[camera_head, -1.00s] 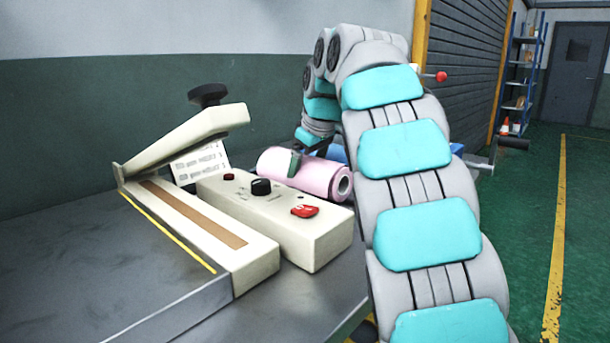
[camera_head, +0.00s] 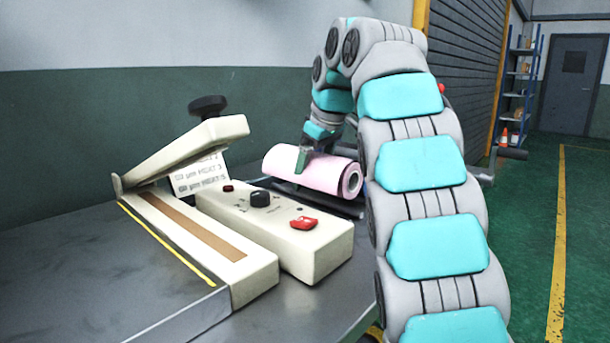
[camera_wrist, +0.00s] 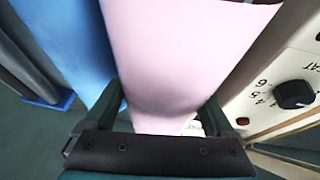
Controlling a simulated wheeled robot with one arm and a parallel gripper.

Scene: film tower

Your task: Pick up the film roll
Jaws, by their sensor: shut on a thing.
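The pink film roll (camera_head: 322,174) shows in the head view behind the sealer's control box, with its hollow end toward the right. It hangs a little above a dark rack. My gripper (camera_head: 308,160) is shut on it from above, around its middle. In the wrist view the pink roll (camera_wrist: 165,60) fills the space between the fingers of my gripper (camera_wrist: 165,106). The far ends of the fingertips are partly hidden by the roll.
A cream heat sealer (camera_head: 200,232) with its lid raised and a control box (camera_head: 285,230) stand on the grey metal table (camera_head: 80,270), close in front of the roll. A blue roll (camera_wrist: 65,40) lies beside the pink one. Green floor is open at right.

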